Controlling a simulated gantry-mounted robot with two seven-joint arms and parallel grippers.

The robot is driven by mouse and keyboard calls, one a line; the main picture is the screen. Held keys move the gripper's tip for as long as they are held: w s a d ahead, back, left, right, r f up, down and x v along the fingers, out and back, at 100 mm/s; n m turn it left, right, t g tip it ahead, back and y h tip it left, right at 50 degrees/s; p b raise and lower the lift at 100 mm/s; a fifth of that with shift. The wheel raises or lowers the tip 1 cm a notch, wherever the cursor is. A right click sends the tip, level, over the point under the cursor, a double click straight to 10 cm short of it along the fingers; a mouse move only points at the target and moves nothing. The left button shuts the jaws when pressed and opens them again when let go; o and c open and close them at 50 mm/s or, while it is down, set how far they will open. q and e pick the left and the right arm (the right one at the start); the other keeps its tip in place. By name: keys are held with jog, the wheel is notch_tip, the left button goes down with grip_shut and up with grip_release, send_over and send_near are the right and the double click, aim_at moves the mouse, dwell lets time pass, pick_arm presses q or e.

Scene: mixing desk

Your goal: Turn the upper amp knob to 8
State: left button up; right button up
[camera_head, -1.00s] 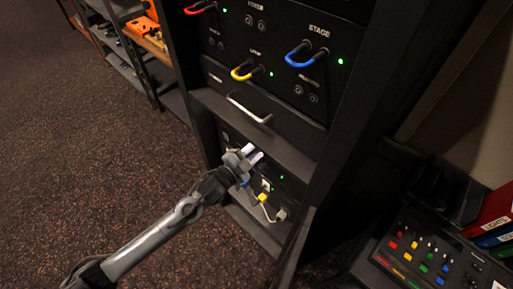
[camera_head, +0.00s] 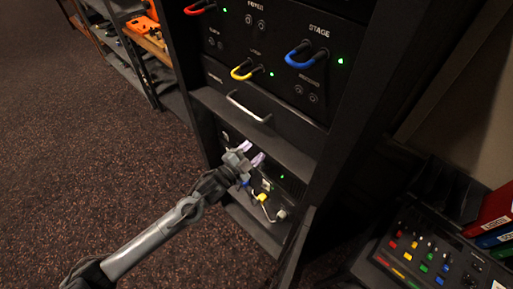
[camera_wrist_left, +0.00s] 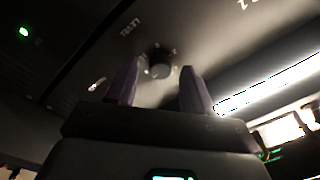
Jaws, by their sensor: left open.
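A dark round knob (camera_wrist_left: 160,62) with small pale marks around it sits on the panel in the left wrist view. My left gripper (camera_wrist_left: 161,74) is open, with one purple-grey finger on each side of the knob in that view. I cannot tell whether the fingers touch it. In the head view my left gripper (camera_head: 252,153) reaches into the lower bay of the black rack, and the knob is hidden there. The number the knob points to is too small to read. My right gripper is not in view.
The rack (camera_head: 335,130) has red, yellow and blue handles (camera_head: 305,55) above and a pale handle (camera_head: 249,108) over the bay. Its shelf edge (camera_head: 262,140) lies just above my left gripper. A mixing desk (camera_head: 430,255) stands at right. Carpet at left is clear.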

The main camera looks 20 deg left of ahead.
pick_arm(q)
jog(key=v, duration=1)
jog(key=shift+s, duration=0.3)
jog(key=shift+a, duration=0.1)
jog(key=s+f+n+g+y, duration=0.3)
jog(key=s+f+n+g, duration=0.3)
jog(key=s, duration=0.5)
jog(key=s+f+n+g+y, duration=0.35)
jog(key=s+n+g, duration=0.3)
jog(key=s, duration=0.55)
notch_tip(320, 180, up, 27)
jog(key=g+p, duration=0.1)
jog(key=p, duration=2.6)
jog(key=shift+s, duration=0.25)
jog(key=shift+r+m, duration=0.1)
jog(key=shift+m, duration=0.15)
